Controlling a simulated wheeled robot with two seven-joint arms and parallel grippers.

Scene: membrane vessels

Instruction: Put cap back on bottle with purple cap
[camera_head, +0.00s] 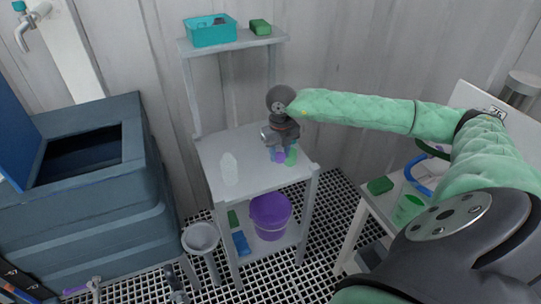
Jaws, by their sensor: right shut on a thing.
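My right gripper (284,152) reaches in from the right over the upper surface of the grey stand (246,188), fingers pointing down near its back right. It is shut on a small purple thing, which looks like the purple cap (279,156); the wrist and fingers partly hide it. A green piece (292,157) shows right beside it; I cannot tell if it is a separate object. A pale, translucent bottle (229,169) is on the left part of the same surface, apart from the gripper. No cap can be made out on it. My left gripper is not seen.
A teal basket (211,34) and a green block (260,27) sit on the upper shelf. A purple bucket (270,216) is on the lower shelf. A dark blue bin (85,200) stands left. A white side table (372,206) stands right. The stand's front middle is clear.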

